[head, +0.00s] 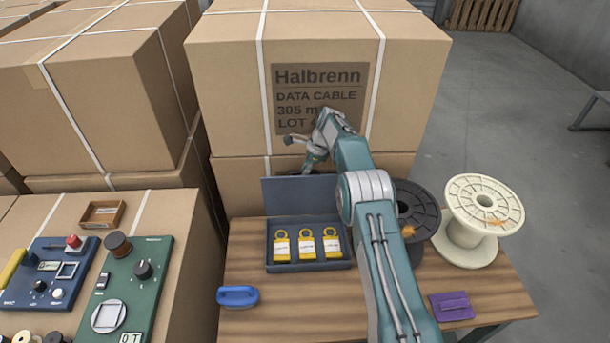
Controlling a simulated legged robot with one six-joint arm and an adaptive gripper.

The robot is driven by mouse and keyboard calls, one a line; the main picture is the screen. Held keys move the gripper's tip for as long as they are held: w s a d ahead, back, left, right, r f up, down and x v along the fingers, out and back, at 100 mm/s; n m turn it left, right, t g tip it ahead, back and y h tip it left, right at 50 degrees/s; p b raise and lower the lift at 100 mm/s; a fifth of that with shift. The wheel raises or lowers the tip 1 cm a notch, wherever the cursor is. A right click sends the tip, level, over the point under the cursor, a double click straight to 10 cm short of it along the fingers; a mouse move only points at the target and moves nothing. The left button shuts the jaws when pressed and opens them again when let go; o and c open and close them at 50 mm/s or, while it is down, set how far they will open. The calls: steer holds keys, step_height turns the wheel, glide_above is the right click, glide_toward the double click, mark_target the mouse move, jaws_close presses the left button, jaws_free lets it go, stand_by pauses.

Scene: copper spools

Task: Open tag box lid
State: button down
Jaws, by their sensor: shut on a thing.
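The tag box (310,267) is a dark blue-grey tray on the wooden table, with several yellow padlock-shaped tags (306,247) in a row inside it. Its lid (288,198) stands up along the box's back edge, so the inside is in plain view. My gripper (308,169) is at the lid's top edge, shut on the lid. The fingertips are small and partly hidden there, and my arm crosses the right side of the box area.
A black spool (418,205) and a cream spool (474,215) stand on the right. A blue handle-like piece (238,296) and a purple piece (452,306) lie in front. Large cartons (225,80) rise close behind. Control panels (135,285) lie at left.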

steer(key=shift+w, duration=0.65)
steer(key=shift+w+r, duration=0.1)
steer(key=shift+w, duration=0.05)
steer(key=c, duration=0.6)
jaws_free()
steer(key=shift+s, duration=0.3)
